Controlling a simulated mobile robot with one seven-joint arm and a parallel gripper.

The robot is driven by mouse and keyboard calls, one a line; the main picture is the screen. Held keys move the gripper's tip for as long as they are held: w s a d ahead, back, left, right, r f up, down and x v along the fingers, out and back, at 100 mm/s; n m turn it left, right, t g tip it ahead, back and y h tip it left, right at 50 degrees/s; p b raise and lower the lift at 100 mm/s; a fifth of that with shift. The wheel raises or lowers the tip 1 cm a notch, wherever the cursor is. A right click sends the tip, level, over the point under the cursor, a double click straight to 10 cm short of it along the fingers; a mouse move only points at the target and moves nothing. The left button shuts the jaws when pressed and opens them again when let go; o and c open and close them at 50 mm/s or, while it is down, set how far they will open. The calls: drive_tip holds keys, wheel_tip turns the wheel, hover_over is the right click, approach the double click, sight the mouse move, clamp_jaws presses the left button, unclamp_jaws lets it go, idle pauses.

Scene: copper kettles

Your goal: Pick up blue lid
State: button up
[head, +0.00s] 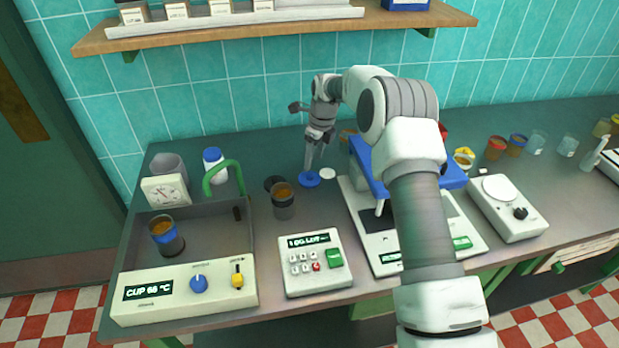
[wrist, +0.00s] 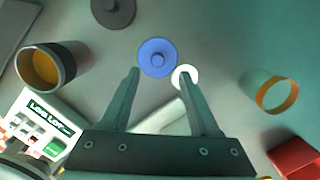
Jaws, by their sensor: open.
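The blue lid (head: 309,179) is a round disc with a small knob, lying flat on the counter near the back. In the wrist view the blue lid (wrist: 157,58) lies just ahead of the fingertips, toward the left finger's side. My gripper (head: 316,155) is above the counter near the lid, pointing down, with nothing between its fingers. In the wrist view my gripper (wrist: 160,72) has its two fingers well apart. A white lid (wrist: 185,76) lies right beside the blue lid, near the right fingertip; it also shows in the head view (head: 327,173).
A dark lid (wrist: 113,10) and a dark cup of brown liquid (head: 283,201) stand left of the blue lid. A keypad device (head: 314,262) is in front. A machine with a blue top (head: 367,167) stands to the right, partly hidden by my arm. A shelf (head: 270,22) hangs above.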

sight(310, 173)
drive_tip(key=shift+w+a+f+p, duration=0.1)
drive_tip(key=shift+a+f+p, duration=0.15)
drive_tip(key=shift+f, duration=1.1)
drive_tip(key=shift+w+a+f+p, duration=0.1)
drive_tip(key=shift+a+f, duration=0.2)
drive_tip(key=shift+f, duration=1.05)
drive_tip(key=shift+s, duration=0.1)
drive_tip(key=shift+c, duration=0.2)
clamp_jaws()
